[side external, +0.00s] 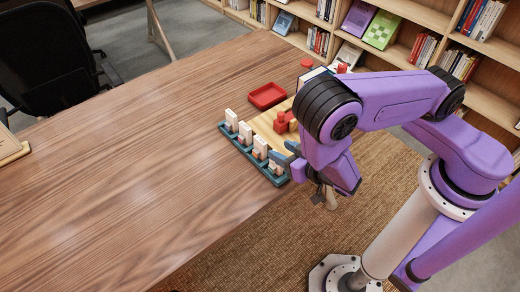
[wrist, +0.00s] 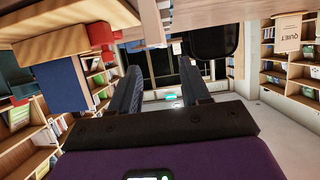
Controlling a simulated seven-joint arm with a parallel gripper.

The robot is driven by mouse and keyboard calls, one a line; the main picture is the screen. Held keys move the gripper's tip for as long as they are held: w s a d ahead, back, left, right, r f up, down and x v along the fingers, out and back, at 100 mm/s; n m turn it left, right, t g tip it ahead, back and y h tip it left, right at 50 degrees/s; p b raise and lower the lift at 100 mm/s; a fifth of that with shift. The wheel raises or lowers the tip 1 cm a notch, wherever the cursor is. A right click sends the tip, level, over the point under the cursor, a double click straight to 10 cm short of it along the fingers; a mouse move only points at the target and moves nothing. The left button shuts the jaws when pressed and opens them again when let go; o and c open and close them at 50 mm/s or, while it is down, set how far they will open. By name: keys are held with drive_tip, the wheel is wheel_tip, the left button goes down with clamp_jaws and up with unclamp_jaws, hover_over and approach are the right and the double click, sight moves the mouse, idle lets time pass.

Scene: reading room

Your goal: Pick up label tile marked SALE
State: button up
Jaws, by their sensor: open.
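Several cream upright tiles stand in a row in a teal rack (side external: 239,147) at the front edge of a wooden board in the side view. No lettering on them is legible, so I cannot tell which is marked SALE. My gripper (side external: 284,157) is at the near right end of this row, its fingers close to the last tile (side external: 275,167), partly covering that end. In the wrist view the two dark fingers (wrist: 160,75) are apart with nothing between them. A pale upright piece (wrist: 151,22) shows just above them; contact cannot be told.
Red blocks (side external: 284,123) sit on the wooden board (side external: 262,124). A red tray (side external: 267,95) lies behind it, with a book (side external: 312,75) farther back. A sign stand (side external: 10,148) is at the left edge. The left tabletop (side external: 120,160) is clear.

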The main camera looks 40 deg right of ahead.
sight(262, 141)
drive_tip(key=shift+x, duration=4.1)
drive_tip(key=shift+r, duration=0.1)
clamp_jaws()
